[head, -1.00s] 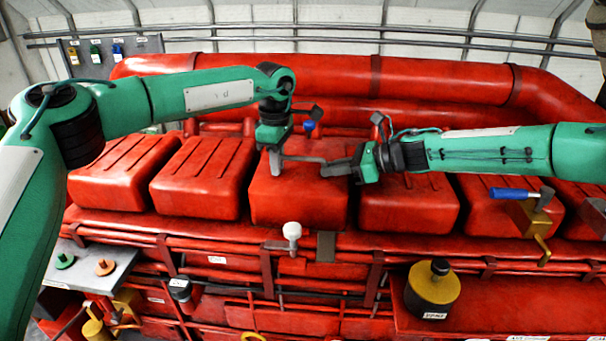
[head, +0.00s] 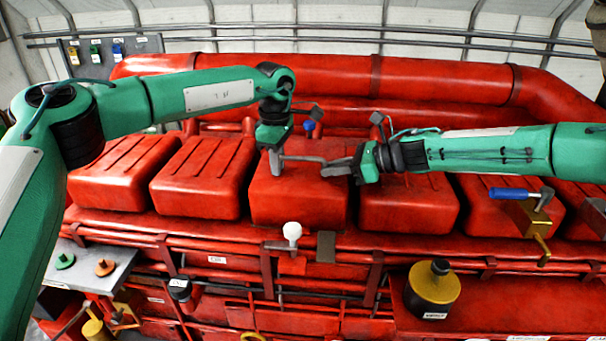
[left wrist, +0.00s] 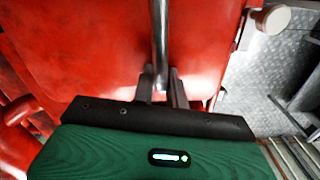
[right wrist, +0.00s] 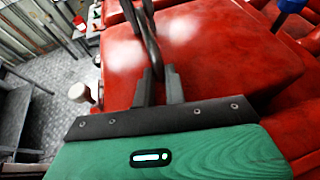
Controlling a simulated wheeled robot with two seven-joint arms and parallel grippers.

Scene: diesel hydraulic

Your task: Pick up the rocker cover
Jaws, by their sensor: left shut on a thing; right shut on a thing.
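The rocker cover (head: 300,205) is the red box in the middle of a row of similar red boxes, with a grey bar handle (head: 303,158) across its top. It sits level with its neighbours; I cannot tell whether it is clear of its seat. My left gripper (head: 277,160) is shut on the left part of the handle. My right gripper (head: 338,168) is shut on its right part. The handle runs between the fingers in the left wrist view (left wrist: 160,45) and in the right wrist view (right wrist: 149,40). The cover's red top fills much of both wrist views.
Neighbouring red covers (head: 204,178) and (head: 408,204) stand close on both sides. A thick red pipe (head: 440,78) runs behind. A white knob (head: 292,231) stands in front. A blue-handled tool (head: 510,194) and a yellow-and-black canister (head: 432,290) are at the right.

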